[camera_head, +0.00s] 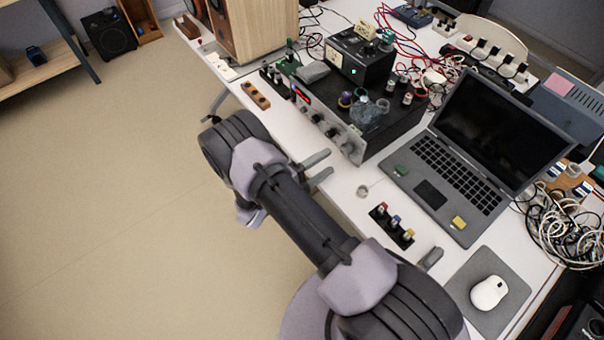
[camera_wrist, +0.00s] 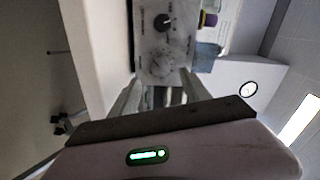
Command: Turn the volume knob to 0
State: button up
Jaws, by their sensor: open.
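The amplifier-like unit has a silver front panel (camera_head: 322,124) with several knobs and stands on the table in the head view. In the wrist view the panel (camera_wrist: 148,42) shows a black knob (camera_wrist: 163,22) and a pale round knob (camera_wrist: 162,62) below it. The labels are too blurred to tell which is the volume knob. My gripper (camera_head: 331,162) is open at the table's edge, in front of the panel's lower right end. In the wrist view my gripper (camera_wrist: 161,84) has its fingers apart, below the pale knob, with nothing visible between them.
An open laptop (camera_head: 440,175) lies right of the unit, with a small rack of coloured plugs (camera_head: 392,226) in front. A glass vessel (camera_head: 368,112) and small jars stand on the unit. A mouse (camera_head: 489,292) sits at the lower right. The floor on the left is clear.

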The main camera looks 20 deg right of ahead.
jog(key=p+v, duration=0.1)
jog(key=v, duration=1)
jog(key=shift+a+r, duration=0.1)
jog(key=s+d+r+m+g+y, duration=0.2)
jog(key=s+r+m+g+y, duration=0.25)
jog(key=r+m, duration=0.65)
jog(key=s+d+r+m+g+y, duration=0.3)
jog(key=r+m+g+y, duration=0.15)
jog(key=r+m, duration=0.65)
jog(key=s+a+r+m+t+y, duration=0.3)
jog(key=s+r+m+t+y, duration=0.1)
jog(key=m, duration=0.8)
jog(key=s+a+r+m+t+y, duration=0.3)
jog(key=r+m, duration=0.5)
jog(key=m, duration=0.5)
jog(key=s+t+y, duration=0.1)
jog(key=s+y, duration=0.1)
jog(key=y, duration=0.1)
jog(key=shift+s+r+m+t, duration=0.2)
jog(key=shift+s+m+t, duration=0.05)
jog(key=shift+m+t, duration=0.05)
